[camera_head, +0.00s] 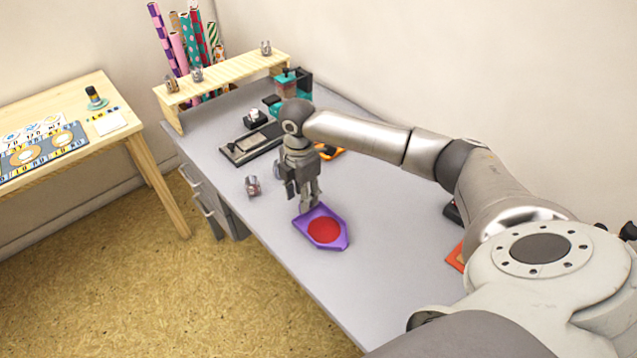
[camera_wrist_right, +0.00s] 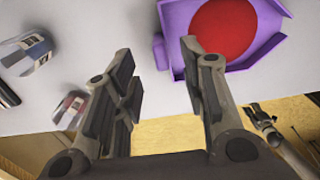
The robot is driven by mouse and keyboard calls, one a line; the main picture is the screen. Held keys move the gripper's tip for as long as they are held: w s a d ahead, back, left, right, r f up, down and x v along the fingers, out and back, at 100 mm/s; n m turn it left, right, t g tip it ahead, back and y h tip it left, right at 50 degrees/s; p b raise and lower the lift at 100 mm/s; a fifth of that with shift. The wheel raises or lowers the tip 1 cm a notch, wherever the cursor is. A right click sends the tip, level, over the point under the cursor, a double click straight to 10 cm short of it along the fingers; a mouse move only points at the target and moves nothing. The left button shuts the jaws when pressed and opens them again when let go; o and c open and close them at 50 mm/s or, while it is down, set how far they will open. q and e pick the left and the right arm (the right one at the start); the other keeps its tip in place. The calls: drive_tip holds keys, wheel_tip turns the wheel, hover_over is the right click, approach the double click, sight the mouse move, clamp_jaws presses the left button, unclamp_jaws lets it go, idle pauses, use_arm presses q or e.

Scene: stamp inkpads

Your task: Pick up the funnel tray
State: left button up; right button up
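The funnel tray (camera_head: 340,243) is a purple shallow tray with a pointed end, and a round red area (camera_head: 324,230) fills its middle. It lies flat on the grey desk near the front edge. My right gripper (camera_head: 302,205) points down at the tray's far-left end. In the right wrist view the gripper (camera_wrist_right: 157,50) is open, its two fingers well apart. The end of the tray (camera_wrist_right: 180,22) shows between and beyond the fingertips, and the right finger overlaps it in the picture. I cannot tell whether they touch. My left gripper is not in view.
A small metallic cylinder (camera_head: 253,186) stands left of the gripper. A dark stamp pad (camera_head: 250,143) and a teal holder (camera_head: 290,85) sit farther back. A wooden shelf (camera_head: 225,75) stands behind, and a wooden table (camera_head: 60,130) is at left.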

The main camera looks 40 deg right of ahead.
sight(323, 224)
wheel_tip(323, 224, down, 5)
drive_tip(key=shift+s+r, duration=0.15)
drive_tip(key=shift+r, duration=0.05)
clamp_jaws()
